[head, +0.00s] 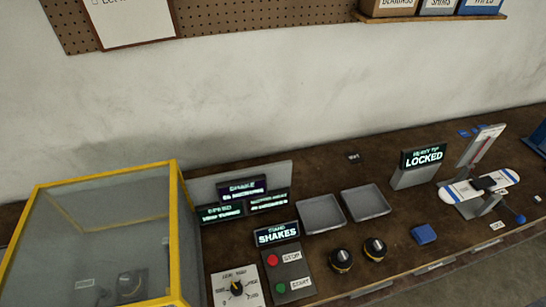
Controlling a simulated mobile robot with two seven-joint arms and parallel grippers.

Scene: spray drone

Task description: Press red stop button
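The red stop button (272,260) sits at the upper left of a grey control box (295,273) on the bench, with a "STOP" label to its right. A green start button (281,288) is below it on the same box. A lit display reading "STAND SHAKES" (277,234) stands just behind the box. Neither gripper shows in the head view, and nothing covers the button.
A yellow-framed clear enclosure (172,230) stands at the left. A dial panel (237,287) is beside the box, and two black knobs (341,260) are right of it. Grey trays (366,202) lie behind. A "LOCKED" display (423,156) stands farther right.

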